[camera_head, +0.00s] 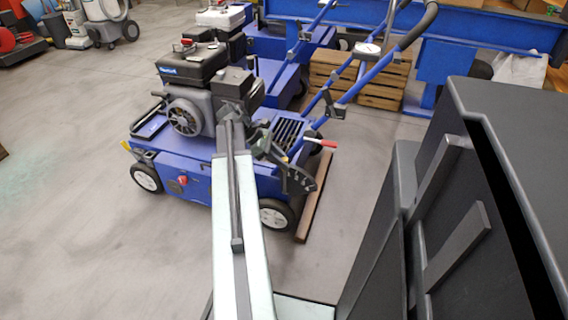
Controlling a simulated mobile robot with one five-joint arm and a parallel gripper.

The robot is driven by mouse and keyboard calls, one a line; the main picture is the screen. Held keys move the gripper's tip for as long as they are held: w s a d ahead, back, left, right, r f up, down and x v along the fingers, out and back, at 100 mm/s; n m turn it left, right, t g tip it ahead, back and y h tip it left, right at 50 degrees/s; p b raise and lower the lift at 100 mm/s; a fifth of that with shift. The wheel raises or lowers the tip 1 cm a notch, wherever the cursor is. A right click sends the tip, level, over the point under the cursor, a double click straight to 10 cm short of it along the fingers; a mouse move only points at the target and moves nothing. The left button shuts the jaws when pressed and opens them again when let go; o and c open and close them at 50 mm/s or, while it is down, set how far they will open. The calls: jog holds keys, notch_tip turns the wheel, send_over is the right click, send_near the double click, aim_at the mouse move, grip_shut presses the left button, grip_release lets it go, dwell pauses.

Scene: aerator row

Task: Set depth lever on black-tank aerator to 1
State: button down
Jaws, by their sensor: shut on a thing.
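The black-tank aerator (200,175) is the nearest blue machine, with a black tank (192,62) on its engine. A dark, notched depth quadrant (298,184) sits on its near right side. The depth lever (327,143) has a red tip and a pale shaft slanting down-left toward the quadrant. My gripper (270,150) is at the end of my pale arm, against the machine beside the quadrant. It is shut on the lever, though the exact contact is small and partly hidden. The quadrant's numbers are too small to read, so the lever's setting cannot be told.
Another blue aerator with a white tank (220,17) stands close behind. Blue handlebars (368,72) rise to the right. A wooden crate (350,82) and blue bench (470,40) are at the back. A brown bar (318,205) lies by the right wheel.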

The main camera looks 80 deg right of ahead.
jog(key=shift+w, duration=0.1)
jog(key=c, duration=1.3)
grip_release()
jog(key=shift+o, duration=0.2)
jog(key=shift+s, duration=0.2)
jog(key=shift+w+r+p, duration=0.1)
jog(key=shift+r+p, duration=0.2)
jog(key=p+v, duration=0.5)
jog(key=v, duration=0.2)
jog(key=shift+w, duration=0.15)
